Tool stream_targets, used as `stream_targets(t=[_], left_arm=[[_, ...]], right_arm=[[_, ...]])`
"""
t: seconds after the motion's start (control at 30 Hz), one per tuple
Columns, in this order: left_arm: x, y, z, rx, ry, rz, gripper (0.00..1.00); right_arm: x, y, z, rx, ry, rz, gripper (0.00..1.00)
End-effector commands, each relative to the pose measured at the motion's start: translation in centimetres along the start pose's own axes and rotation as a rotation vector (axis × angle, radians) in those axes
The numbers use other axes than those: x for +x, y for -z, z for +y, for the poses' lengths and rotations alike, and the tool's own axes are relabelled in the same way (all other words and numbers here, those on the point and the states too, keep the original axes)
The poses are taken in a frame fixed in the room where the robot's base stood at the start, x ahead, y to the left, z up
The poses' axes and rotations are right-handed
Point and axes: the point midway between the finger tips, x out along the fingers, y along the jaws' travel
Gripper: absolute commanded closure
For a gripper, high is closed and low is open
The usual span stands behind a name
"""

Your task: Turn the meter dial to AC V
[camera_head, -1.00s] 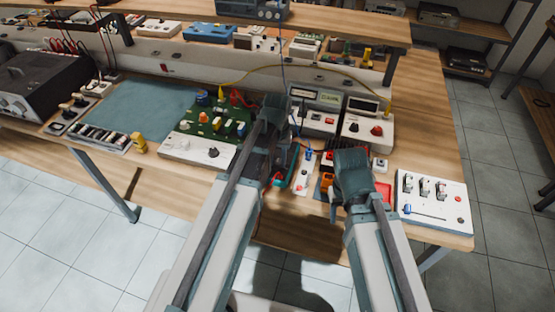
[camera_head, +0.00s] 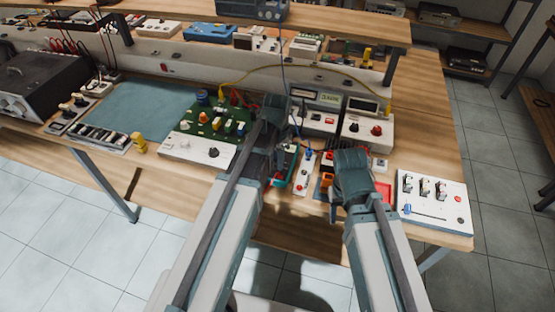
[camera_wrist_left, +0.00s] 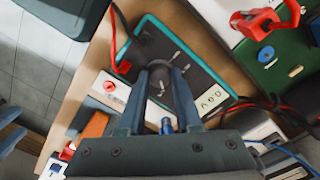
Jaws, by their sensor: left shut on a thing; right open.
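The meter (camera_wrist_left: 206,75) is a dark-faced handheld unit with a teal edge, lying on the bench. In the head view only a teal strip of it (camera_head: 289,164) shows beside my left gripper. My left gripper (camera_wrist_left: 161,84) is over the meter face, with its two fingers shut on the round dark dial (camera_wrist_left: 158,72). Pale marks surround the dial, but its pointer setting is not readable. White symbols and jacks are near the meter's end. My right gripper (camera_head: 336,190) is open above the bench to the right, its fingers mostly hidden by its own wrist.
Red and black leads (camera_wrist_left: 262,104) run beside the meter. A green circuit board (camera_head: 214,125) lies left of my left gripper. Two bench instruments (camera_head: 366,127) stand behind, and a white switch panel (camera_head: 432,198) is at right. A blue mat (camera_head: 145,105) is clear.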

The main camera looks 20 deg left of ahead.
Motion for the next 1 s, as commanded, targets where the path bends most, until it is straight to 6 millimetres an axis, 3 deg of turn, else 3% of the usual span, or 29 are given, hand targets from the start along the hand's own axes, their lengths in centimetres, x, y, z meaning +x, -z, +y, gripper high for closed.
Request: stream_targets(t=[0.4,0.97,1.0], left_arm=[[0.01,-0.02,0.02,0.171,0.000,0.000,1.00],[0.01,-0.02,0.02,0.194,0.000,-0.001,1.00],[0.01,-0.02,0.02,0.194,0.000,-0.001,0.62]], right_arm=[[0.01,0.00,0.00,0.000,0.000,0.000,0.50],[0.01,0.00,0.00,0.000,0.000,0.000,0.50],[0.01,0.00,0.00,0.000,0.000,0.000,0.50]])
